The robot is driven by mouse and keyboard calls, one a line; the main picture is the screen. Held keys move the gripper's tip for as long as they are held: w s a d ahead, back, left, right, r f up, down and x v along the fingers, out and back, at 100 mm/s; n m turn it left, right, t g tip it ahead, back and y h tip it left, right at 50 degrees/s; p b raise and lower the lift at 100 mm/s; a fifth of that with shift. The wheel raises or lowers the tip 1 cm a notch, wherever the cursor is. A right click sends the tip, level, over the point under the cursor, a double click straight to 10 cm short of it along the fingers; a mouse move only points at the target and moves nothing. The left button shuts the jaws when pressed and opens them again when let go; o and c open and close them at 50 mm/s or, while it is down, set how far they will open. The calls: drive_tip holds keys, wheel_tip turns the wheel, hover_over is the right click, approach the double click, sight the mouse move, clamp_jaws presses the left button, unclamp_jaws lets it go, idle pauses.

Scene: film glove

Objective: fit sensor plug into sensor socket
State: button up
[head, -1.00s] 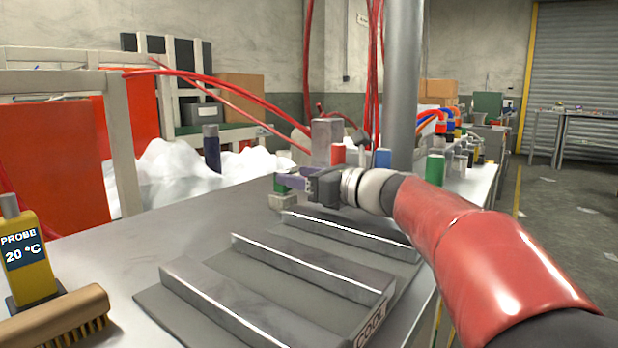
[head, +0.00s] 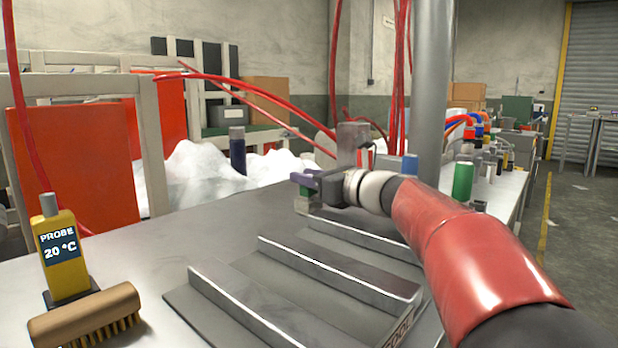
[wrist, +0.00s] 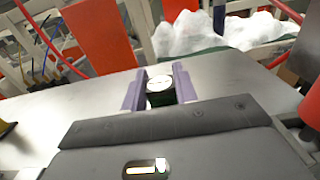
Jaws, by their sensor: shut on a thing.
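My gripper (wrist: 159,85) has two purple fingers shut on a short dark green cylinder (wrist: 161,99) with a pale round top. I take this to be the sensor plug. It stands roughly upright between the fingertips. In the head view my gripper (head: 301,181) is low over the far part of the bench. A bit of green (head: 304,193) shows under the fingers, just above a small beige block (head: 302,207). I cannot tell whether they touch. I cannot make out with certainty which thing is the sensor socket.
A ridged metal plate (head: 300,285) lies in front of my gripper. An upright grey block (head: 353,141) and a pole (head: 431,90) stand behind.

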drive_tip(key=shift+c, duration=0.7)
drive_tip(key=shift+r, duration=0.1)
drive_tip(key=shift+r+p, duration=0.4)
drive_tip(key=shift+p, duration=0.15)
drive_tip(key=shift+r+p, duration=2)
drive_tip(key=shift+r, duration=0.2)
drive_tip(key=shift+r+p, duration=0.5)
drive_tip(key=shift+r, duration=0.95)
